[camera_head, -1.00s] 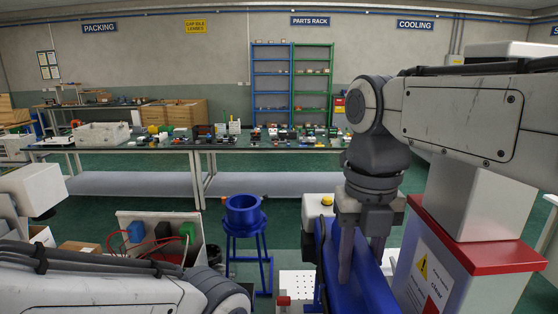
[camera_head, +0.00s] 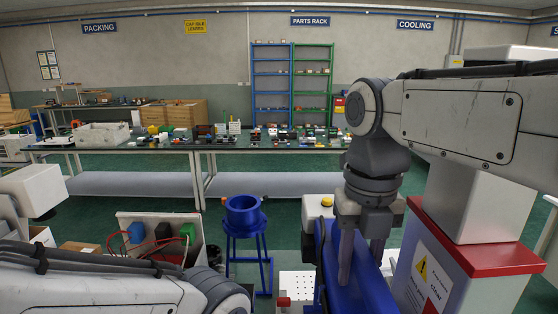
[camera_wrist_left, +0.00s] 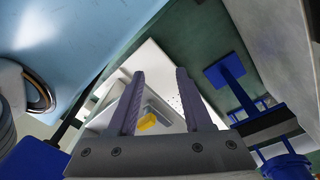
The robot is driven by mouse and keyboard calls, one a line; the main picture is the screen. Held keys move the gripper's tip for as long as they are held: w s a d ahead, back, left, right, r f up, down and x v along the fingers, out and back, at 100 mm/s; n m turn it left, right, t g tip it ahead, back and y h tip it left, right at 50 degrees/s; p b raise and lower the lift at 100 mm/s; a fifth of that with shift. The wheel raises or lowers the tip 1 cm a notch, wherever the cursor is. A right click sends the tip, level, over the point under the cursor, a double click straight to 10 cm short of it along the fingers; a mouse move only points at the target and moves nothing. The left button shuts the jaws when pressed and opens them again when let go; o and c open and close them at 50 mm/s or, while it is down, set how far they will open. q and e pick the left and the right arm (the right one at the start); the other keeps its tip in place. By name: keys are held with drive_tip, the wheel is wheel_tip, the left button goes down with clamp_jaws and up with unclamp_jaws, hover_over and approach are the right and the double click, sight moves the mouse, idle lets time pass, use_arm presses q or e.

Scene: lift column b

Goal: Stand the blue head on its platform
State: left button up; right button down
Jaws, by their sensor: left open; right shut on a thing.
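A long blue body (camera_head: 368,292), which I take to be the blue head, is at the lower right of the head view. My right gripper (camera_head: 360,275) points down with its fingers on this body and is shut on it; the wrist hides part of it. A white plate with small holes (camera_head: 297,284) lies to its left, perhaps the platform, which I cannot confirm. My left gripper (camera_wrist_left: 159,73) is open with nothing between its fingertips in the left wrist view. Its fingers are out of sight in the head view.
A blue round pot on a legged stand (camera_head: 245,215) stands left of the plate. A white box with a yellow button (camera_head: 326,202) is behind the blue body. A red-topped cabinet (camera_head: 470,250) is close on the right. A wired panel (camera_head: 160,238) stands at left.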

drive_tip(key=shift+f+b, duration=0.45)
drive_tip(key=shift+f, duration=0.1)
idle(1.4)
drive_tip(key=c, duration=0.5)
unclamp_jaws()
drive_tip(key=shift+s+f, duration=0.1)
drive_tip(key=shift+f, duration=0.2)
wheel_tip(320, 180, up, 10)
drive_tip(key=shift+f+p, duration=0.1)
drive_tip(key=shift+p, duration=0.25)
drive_tip(key=shift+r, duration=0.55)
drive_tip(key=shift+d, duration=0.1)
